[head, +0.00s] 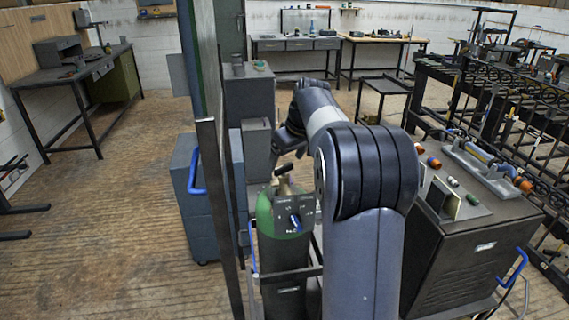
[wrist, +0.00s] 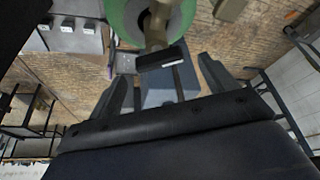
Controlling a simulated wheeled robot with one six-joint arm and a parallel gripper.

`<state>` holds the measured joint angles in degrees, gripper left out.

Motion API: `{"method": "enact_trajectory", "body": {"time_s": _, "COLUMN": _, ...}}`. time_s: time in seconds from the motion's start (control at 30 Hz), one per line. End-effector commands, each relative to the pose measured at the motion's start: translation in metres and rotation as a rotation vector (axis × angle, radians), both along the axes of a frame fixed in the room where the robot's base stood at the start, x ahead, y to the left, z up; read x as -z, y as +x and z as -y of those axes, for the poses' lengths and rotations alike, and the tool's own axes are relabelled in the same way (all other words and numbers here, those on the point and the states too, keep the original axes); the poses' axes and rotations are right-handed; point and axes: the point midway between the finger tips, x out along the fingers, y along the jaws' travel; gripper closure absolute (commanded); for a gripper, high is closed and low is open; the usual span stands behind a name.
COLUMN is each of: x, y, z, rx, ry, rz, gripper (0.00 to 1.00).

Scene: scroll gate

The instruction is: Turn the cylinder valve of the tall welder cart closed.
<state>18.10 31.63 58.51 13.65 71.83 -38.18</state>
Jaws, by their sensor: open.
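The green gas cylinder (head: 283,218) stands upright on a cart in the middle of the head view. Its valve (head: 284,184) is on top, just below my gripper (head: 287,155). In the wrist view the cylinder's green shoulder (wrist: 118,14) is at the top. The dark valve handle (wrist: 160,60) shows between the tips of my gripper (wrist: 164,68), with space on both sides. My gripper is open and holds nothing. I cannot tell how deep the handle is between the fingers. My arm hides part of the cart in the head view.
A tall thin panel edge (head: 218,200) stands close left of the cylinder. A blue-grey cabinet (head: 188,210) with a blue handle is behind it. A dark machine cabinet (head: 475,250) with loose parts on top is at the right. The wooden floor at left is clear.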

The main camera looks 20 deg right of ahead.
Motion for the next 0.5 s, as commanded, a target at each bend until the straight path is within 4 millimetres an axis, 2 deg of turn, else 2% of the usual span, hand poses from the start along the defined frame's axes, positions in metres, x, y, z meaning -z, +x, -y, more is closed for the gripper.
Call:
{"method": "enact_trajectory", "body": {"time_s": 0.1, "x": 0.015, "y": 0.006, "z": -0.002, "rx": -0.001, "ry": 0.001, "rz": -0.002, "gripper": 0.2}}
{"method": "enact_trajectory", "body": {"time_s": 0.2, "x": 0.021, "y": 0.008, "z": -0.003, "rx": -0.001, "ry": 0.0, "rz": -0.001, "gripper": 0.2}}
{"method": "enact_trajectory", "body": {"time_s": 0.5, "x": 0.025, "y": 0.01, "z": -0.004, "rx": 0.0, "ry": 0.0, "rz": 0.001, "gripper": 0.2}}
